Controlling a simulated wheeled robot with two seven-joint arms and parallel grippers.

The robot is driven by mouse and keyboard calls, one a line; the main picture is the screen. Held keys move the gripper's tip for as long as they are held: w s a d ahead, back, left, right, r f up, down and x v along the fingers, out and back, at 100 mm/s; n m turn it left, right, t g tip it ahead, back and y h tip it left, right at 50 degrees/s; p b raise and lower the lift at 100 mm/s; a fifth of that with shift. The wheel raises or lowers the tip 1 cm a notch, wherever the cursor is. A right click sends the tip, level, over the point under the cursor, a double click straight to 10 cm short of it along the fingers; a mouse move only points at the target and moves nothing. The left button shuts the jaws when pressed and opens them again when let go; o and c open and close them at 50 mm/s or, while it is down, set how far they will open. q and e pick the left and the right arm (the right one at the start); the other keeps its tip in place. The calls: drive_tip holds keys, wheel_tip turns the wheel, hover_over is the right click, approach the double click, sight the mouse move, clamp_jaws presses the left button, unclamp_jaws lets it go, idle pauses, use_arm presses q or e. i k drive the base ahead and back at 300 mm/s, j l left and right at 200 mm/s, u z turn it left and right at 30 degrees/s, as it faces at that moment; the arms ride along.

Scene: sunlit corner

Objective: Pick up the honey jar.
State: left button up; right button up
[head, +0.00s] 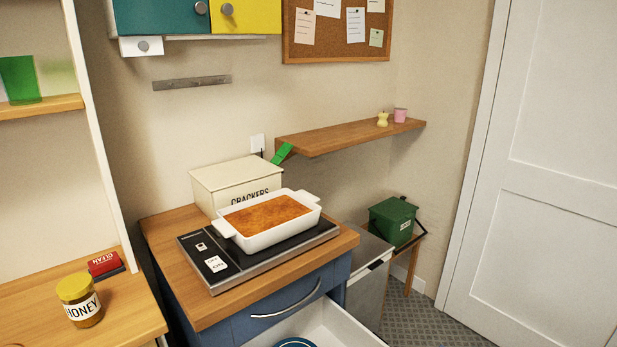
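The honey jar (82,304) stands upright on a wooden counter at the lower left in the head view. It has a yellow lid, amber contents and a white label reading HONEY. Nothing covers it. Neither of my grippers shows in this view.
A red and dark-blue block (105,264) lies just behind the jar. A white baking dish (268,240) sits on the cooktop (322,236) to the right. Below it a drawer (352,329) stands open. An upright white panel (103,140) rises behind the wooden counter (134,308), whose front right is clear.

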sight(87, 311)
drive_tip(key=u, duration=1.25)
drive_tip(key=i+j, duration=0.1)
drive_tip(key=j, duration=0.3)
drive_tip(key=i+j+z, duration=0.1)
drive_tip(key=j+z, duration=0.2)
drive_tip(key=i+j+z, duration=0.1)
drive_tip(key=j+z, duration=0.15)
drive_tip(key=j, duration=0.2)
drive_tip(key=j+z, duration=0.3)
drive_tip(key=i+j, duration=0.05)
drive_tip(key=j, duration=0.05)
